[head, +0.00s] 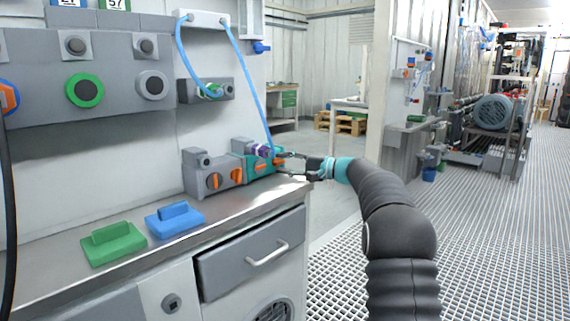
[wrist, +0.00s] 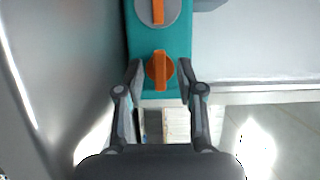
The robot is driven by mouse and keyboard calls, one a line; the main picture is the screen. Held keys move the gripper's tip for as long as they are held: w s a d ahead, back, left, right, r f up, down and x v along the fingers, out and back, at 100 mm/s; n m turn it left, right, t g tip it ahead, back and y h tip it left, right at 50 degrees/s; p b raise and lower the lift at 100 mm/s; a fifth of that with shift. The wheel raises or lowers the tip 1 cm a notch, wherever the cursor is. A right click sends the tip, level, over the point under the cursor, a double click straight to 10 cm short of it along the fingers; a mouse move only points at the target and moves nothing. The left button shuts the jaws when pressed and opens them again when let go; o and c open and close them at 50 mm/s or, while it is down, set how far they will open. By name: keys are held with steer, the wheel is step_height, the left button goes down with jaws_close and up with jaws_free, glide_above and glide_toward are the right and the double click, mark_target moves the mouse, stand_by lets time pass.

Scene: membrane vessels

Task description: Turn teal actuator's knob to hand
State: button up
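The teal actuator (head: 250,168) stands at the right end of the bench, with orange knobs on its front. In the wrist view the teal body (wrist: 138,40) carries two knobs: an upper orange one (wrist: 158,10) on a grey disc, and a lower orange one (wrist: 160,70). Both handles run up and down the picture. My gripper (head: 284,164) is at the actuator's right front. In the wrist view my gripper (wrist: 160,72) is open, one fingertip on each side of the lower knob, with visible gaps. Contact cannot be seen.
A grey unit (head: 212,178) with orange knobs stands left of the actuator. A blue block (head: 174,220) and a green block (head: 113,243) lie on the bench. A blue hose (head: 252,85) hangs down to the actuator. The floor to the right is open.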

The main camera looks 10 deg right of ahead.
steer(key=shift+c, duration=0.2)
jaws_close()
steer(key=shift+a, duration=0.1)
steer(key=shift+n+h+b, duration=0.4)
steer(key=shift+n+b, duration=0.5)
steer(key=shift+n, duration=0.1)
steer(key=n+h+b, duration=0.1)
steer(key=n+b, duration=0.1)
steer(key=n+h+b, duration=0.1)
steer(key=n, duration=0.2)
steer(key=shift+s+a+r+h+b, duration=0.1)
steer(key=shift+a+r+h+b, duration=0.1)
steer(key=shift+h+b, duration=0.15)
steer(key=shift+n+h+b, duration=0.65)
steer(key=shift+n+b, duration=0.5)
steer(key=shift+n, duration=0.05)
steer(key=shift+s+a+n+t+h+b, duration=0.15)
steer(key=shift+n+t+h+b, duration=0.5)
steer(key=shift+n+b, duration=0.65)
steer(key=shift+h, duration=0.25)
